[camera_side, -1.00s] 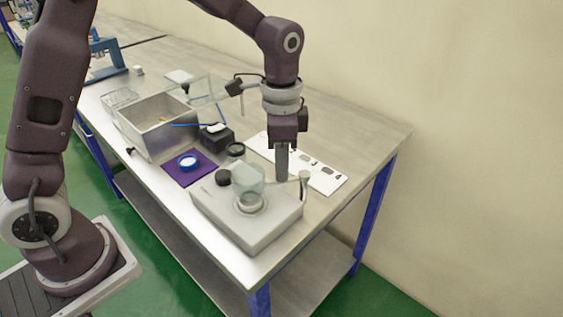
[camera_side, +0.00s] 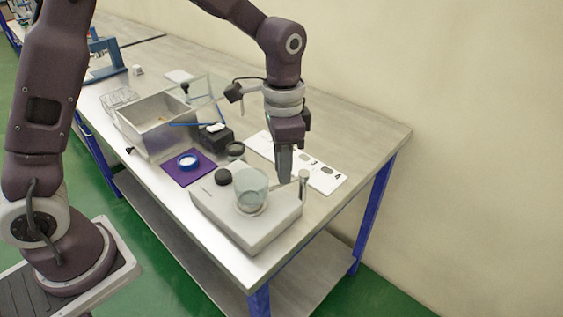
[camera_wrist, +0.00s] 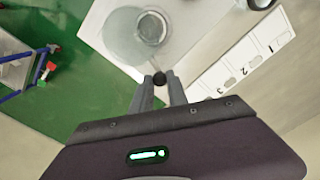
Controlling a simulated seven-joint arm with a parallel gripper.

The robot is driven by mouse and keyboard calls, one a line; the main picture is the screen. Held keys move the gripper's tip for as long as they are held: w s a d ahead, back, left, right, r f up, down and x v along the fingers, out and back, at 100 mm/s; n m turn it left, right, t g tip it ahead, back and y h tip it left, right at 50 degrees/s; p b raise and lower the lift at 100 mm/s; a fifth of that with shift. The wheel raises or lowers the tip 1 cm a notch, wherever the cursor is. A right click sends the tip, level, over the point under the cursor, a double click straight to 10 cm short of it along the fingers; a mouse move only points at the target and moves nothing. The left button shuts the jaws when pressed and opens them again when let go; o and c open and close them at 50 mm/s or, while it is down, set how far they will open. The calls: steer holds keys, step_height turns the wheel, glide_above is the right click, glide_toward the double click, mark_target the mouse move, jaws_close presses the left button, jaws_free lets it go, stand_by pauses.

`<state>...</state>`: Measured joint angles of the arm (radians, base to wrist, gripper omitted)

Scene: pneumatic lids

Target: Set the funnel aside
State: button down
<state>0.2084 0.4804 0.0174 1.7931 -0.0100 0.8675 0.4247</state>
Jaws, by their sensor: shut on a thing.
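The funnel (camera_side: 252,188) is a clear, translucent cup shape over the round opening of the white device. In the wrist view the funnel (camera_wrist: 126,38) is a pale see-through disc that overlaps the ring (camera_wrist: 152,28) of the opening. My gripper (camera_side: 284,181) points down beside the funnel, on its right, over the back edge of the device. In the wrist view my gripper (camera_wrist: 160,80) is shut with a small dark round knob (camera_wrist: 159,79) between its fingertips. I cannot tell whether the knob joins the funnel, or whether the funnel touches the device.
The white device (camera_side: 225,212) has a black cap (camera_side: 223,177) and a short post (camera_side: 303,184) at its right corner. A numbered white plate (camera_side: 328,180) lies behind. A purple mat (camera_side: 205,171) with a blue-rimmed dish (camera_side: 188,161) is to the left. Bare table is at the right.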

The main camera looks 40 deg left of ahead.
steer(key=d+n, duration=0.1)
steer(key=n, duration=0.2)
steer(key=shift+s+d+n, duration=0.1)
steer(key=shift+d+n, duration=0.2)
steer(key=shift+d, duration=0.05)
steer(key=n, duration=0.1)
steer(key=d+n, duration=0.1)
steer(key=n, duration=0.1)
steer(key=shift+d+n, duration=0.3)
steer(key=shift+w+d+n, duration=0.25)
steer(key=shift+d+n, duration=0.05)
steer(key=shift+n, duration=0.55)
steer(key=shift+w+d+n, duration=0.2)
steer(key=shift+d+n, duration=0.1)
steer(key=shift+n, duration=0.5)
steer(key=shift+w+d+n, duration=0.25)
steer(key=shift+d+n, duration=0.05)
steer(key=shift+n, duration=0.55)
steer(key=c, duration=1.3)
jaws_free()
step_height(320, 180, up, 7)
